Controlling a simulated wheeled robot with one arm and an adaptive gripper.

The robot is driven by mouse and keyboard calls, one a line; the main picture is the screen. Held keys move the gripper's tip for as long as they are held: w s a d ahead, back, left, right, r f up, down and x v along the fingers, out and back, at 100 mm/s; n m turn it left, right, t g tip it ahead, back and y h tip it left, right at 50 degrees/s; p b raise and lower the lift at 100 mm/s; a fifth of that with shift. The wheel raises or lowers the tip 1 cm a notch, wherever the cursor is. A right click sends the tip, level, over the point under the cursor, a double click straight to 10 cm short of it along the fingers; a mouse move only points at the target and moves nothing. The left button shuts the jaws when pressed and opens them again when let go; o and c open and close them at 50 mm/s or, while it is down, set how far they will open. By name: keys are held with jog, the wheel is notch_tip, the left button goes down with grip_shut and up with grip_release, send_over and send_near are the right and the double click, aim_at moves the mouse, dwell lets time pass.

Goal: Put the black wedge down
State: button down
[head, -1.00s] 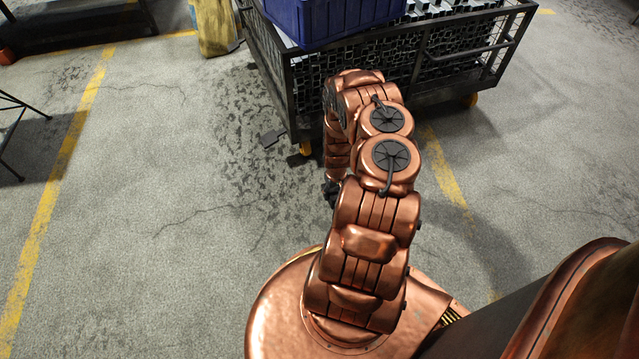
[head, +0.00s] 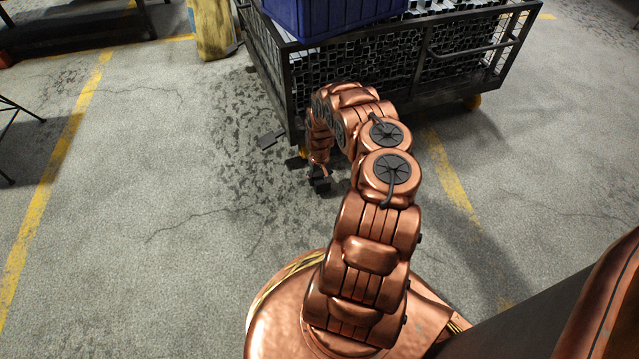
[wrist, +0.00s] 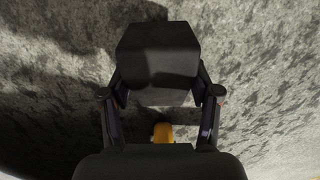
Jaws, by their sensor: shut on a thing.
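The black wedge (wrist: 158,52) is a dark block held between the two fingers of my gripper (wrist: 162,93) in the wrist view. My gripper is shut on it, one finger on each side. In the head view my gripper (head: 316,173) hangs low in front of the cart, with the dark wedge (head: 321,186) at its end. Concrete floor shows around the wedge. I cannot tell whether the wedge touches the floor.
A black mesh cart (head: 440,70) full of metal brackets stands behind my arm, with a blue bin (head: 325,18) on top. A yellow post (head: 212,30) stands at the back.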

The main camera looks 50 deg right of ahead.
jog(key=shift+f+b, duration=0.45)
jog(key=shift+f, duration=0.8)
jog(key=shift+f, duration=0.15)
jog(key=shift+c, duration=1.2)
grip_release()
